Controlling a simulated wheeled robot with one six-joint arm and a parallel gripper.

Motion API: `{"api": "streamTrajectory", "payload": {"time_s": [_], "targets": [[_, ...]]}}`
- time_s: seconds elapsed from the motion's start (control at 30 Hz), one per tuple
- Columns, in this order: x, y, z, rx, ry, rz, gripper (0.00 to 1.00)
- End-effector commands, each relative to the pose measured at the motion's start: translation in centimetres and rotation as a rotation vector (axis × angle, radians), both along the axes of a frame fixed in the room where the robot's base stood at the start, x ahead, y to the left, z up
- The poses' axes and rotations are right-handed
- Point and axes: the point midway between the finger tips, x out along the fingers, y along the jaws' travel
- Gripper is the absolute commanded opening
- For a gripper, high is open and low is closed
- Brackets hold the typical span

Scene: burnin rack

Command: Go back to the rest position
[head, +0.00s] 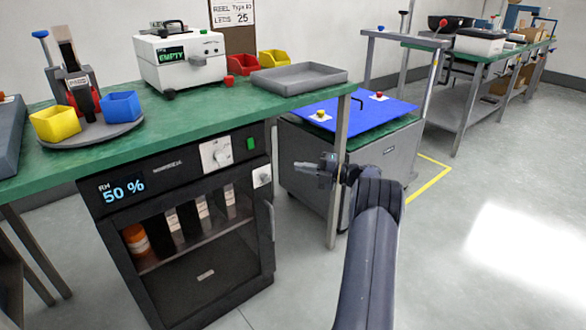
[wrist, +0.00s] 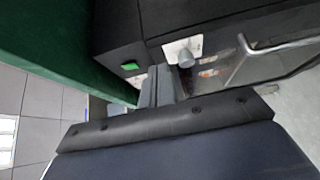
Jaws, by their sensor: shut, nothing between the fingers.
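My gripper (head: 308,169) is shut and empty, held in the air in front of the black cabinet's right side in the head view. In the wrist view my gripper's fingers (wrist: 158,84) are together, pointing toward the cabinet front. The black dry cabinet (head: 206,276) stands under the green bench, its display reading RH 50 %. Its door is closed, with a metal handle (head: 270,220) at the right edge. A white plate with a knob (head: 262,176) is on the cabinet front, left of my gripper; the knob also shows in the wrist view (wrist: 185,58).
The green bench (head: 190,116) carries a white machine (head: 180,58) reading EMPTY, a grey tray (head: 298,78) and coloured bins. A grey cart with a blue top (head: 352,111) stands behind my gripper. Open floor (head: 480,240) lies to the right.

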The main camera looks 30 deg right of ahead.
Motion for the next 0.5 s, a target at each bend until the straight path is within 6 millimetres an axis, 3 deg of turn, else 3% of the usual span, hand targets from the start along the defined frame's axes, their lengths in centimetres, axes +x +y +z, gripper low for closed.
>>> {"api": "streamTrajectory", "payload": {"time_s": [0.5], "targets": [[-0.09, -0.71, -0.06, 0.000, 0.001, 0.001, 0.00]]}}
